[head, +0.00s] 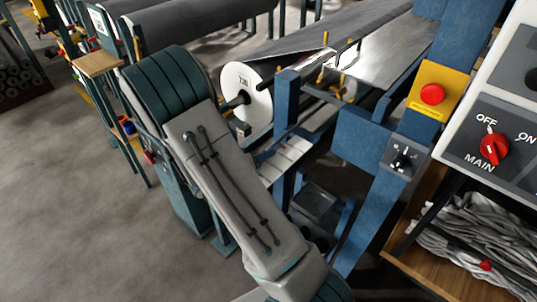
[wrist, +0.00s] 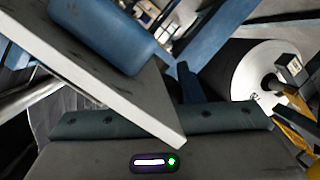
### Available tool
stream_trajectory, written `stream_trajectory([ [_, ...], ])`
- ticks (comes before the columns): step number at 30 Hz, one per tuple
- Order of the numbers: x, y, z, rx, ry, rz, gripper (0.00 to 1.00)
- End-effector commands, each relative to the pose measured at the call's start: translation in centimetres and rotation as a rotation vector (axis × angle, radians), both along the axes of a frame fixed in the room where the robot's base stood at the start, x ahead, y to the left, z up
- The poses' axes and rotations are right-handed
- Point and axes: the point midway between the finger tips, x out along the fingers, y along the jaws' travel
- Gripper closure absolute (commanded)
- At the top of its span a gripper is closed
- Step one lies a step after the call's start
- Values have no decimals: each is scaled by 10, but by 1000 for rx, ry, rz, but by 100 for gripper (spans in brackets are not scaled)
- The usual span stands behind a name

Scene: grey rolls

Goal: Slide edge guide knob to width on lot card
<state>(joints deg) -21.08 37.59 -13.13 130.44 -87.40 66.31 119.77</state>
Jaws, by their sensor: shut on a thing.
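The body of my gripper (wrist: 155,130) fills the bottom of the wrist view, with a dark green bar and a small lit strip. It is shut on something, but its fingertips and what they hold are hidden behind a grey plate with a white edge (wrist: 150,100). A rounded blue block (wrist: 105,35) lies against this plate. In the head view my own arm crosses the middle, and my gripper does not show. A white card (head: 98,22) hangs on the rack at upper left; its print is too small to read. I cannot make out the edge guide knob.
A roll with a white end disc (head: 246,92) sits behind my arm, and shows at right in the wrist view (wrist: 262,85). Blue posts (head: 372,200) stand close on the right, with a red button (head: 432,93). A control box (head: 500,130) is at far right. Floor at left is clear.

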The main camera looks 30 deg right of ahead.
Motion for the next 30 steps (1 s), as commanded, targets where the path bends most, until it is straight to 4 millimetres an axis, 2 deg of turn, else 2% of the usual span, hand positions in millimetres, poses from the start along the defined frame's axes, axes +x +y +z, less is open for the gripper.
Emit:
stream_trajectory([
  [1,-3,16,-7,6,-4,13,100],
  [3,-8,33,-7,6,-4,14,100],
  [6,-16,52,-5,6,-4,13,100],
  [9,-21,63,-4,5,-2,9,100],
  [20,-25,67,-1,4,2,3,100],
  [21,-25,67,-1,3,2,2,61],
  [23,-25,67,-1,3,2,2,45],
  [30,-25,67,-1,3,2,3,45],
])
